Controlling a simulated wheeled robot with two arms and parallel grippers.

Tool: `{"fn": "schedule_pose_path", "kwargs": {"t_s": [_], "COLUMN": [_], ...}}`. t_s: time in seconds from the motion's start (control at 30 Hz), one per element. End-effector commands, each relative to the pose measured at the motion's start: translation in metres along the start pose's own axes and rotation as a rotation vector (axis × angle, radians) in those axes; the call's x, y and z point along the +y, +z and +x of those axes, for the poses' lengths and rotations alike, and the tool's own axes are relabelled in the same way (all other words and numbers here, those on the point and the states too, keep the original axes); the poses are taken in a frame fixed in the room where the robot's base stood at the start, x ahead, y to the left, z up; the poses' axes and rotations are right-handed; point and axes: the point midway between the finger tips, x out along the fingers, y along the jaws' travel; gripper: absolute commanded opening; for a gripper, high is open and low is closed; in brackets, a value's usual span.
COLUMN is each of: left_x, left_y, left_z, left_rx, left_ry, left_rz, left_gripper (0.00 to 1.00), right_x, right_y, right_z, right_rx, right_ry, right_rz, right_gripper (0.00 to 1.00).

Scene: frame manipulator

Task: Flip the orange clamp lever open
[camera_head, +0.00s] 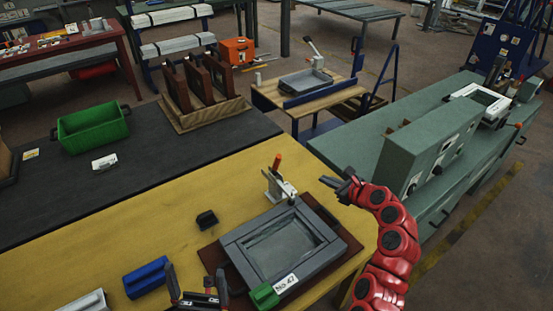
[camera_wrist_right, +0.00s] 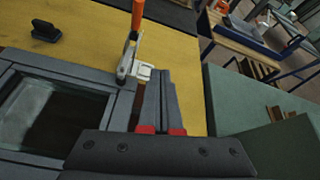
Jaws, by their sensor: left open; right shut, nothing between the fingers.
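The orange clamp lever (camera_head: 277,162) stands roughly upright on a pale metal clamp (camera_head: 281,188) at the back edge of the grey frame (camera_head: 237,239). In the right wrist view the orange lever (camera_wrist_right: 137,18) rises above the clamp body (camera_wrist_right: 136,70), beyond and left of my fingers. My right gripper (camera_head: 337,183), on the red arm, is shut and empty, to the right of the clamp and apart from the lever. Its fingers (camera_wrist_right: 160,102) show side by side in the wrist view. My left gripper (camera_head: 197,289) is open at the bottom edge, near the frame's front left corner.
The frame lies on a brown board (camera_head: 345,248) on the yellow table (camera_head: 130,220). A green-grey cabinet (camera_head: 430,150) stands right of my right arm.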

Motion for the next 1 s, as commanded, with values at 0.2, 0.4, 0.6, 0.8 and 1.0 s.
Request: {"fn": "schedule_pose_path", "kwargs": {"t_s": [0.2, 0.4, 0.6, 0.8, 1.0], "left_x": [0.0, 0.0, 0.0, 0.0, -0.001], "left_y": [0.0, 0.0, 0.0, -0.002, -0.003], "left_z": [0.002, 0.002, 0.002, 0.008, 0.018], "left_rx": [0.0, 0.0, 0.0, 0.0, 0.0], "left_ry": [0.0, 0.0, 0.0, 0.0, 0.0], "left_rz": [0.0, 0.0, 0.0, 0.0, 0.0], "left_gripper": [1.0, 1.0, 1.0, 1.0, 1.0], "right_x": [0.024, 0.027, 0.027, 0.03, 0.035], "right_y": [0.017, 0.018, 0.019, 0.021, 0.021], "right_z": [-0.01, -0.011, -0.011, 0.003, 0.032], "right_rx": [0.016, 0.02, 0.019, 0.02, 0.022], "right_ry": [0.148, 0.167, 0.166, 0.17, 0.171], "right_rz": [0.098, 0.111, 0.11, 0.109, 0.109], "right_gripper": [0.0, 0.0, 0.0, 0.0, 0.0]}}
